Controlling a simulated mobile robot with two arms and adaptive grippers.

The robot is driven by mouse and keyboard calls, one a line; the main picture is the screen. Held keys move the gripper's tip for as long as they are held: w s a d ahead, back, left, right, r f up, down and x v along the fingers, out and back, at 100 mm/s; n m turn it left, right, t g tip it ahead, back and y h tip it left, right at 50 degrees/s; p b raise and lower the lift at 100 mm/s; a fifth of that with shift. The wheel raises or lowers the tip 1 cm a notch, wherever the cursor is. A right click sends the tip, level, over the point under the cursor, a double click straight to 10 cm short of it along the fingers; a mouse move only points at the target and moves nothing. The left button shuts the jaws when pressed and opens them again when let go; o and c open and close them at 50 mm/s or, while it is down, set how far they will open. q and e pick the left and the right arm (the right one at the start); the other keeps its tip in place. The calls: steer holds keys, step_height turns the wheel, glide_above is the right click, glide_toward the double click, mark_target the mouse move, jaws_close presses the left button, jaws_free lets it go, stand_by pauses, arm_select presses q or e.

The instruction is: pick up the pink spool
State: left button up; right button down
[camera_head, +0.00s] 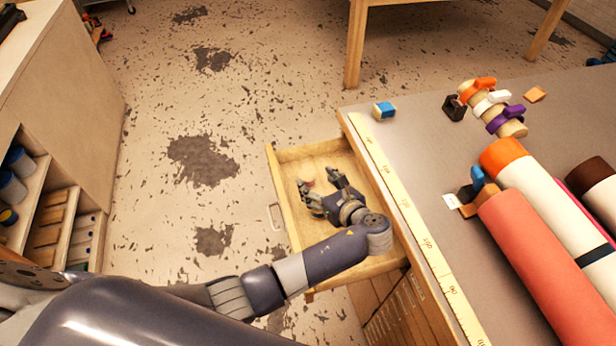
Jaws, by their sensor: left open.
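My left gripper (320,184) is open, over or inside the open wooden drawer (284,157), with its fingers pointing to the drawer's far end. A small pinkish-red thing (309,182) shows by the left fingertip. It may be the pink spool, but it is too small and partly hidden to be sure. I cannot tell whether the gripper touches it. A large salmon-pink roll (545,265) lies on the worktop at the right, well away from the gripper. My right gripper is not in view.
The grey worktop (430,130) has a yellow measuring strip (405,205) along its edge. Orange-and-white (545,195) and dark rolls (592,178) lie at the right. A blue-topped block (384,110) sits near the corner. The drawer walls surround my gripper. Shelves (45,215) stand at the left.

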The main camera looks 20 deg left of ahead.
mark_target(308, 175)
arm_select(q)
steer(key=x, duration=0.3)
steer(key=shift+w+a+f, duration=0.1)
steer(key=shift+a, duration=0.2)
steer(key=shift+d, duration=0.1)
steer(key=c, duration=1.1)
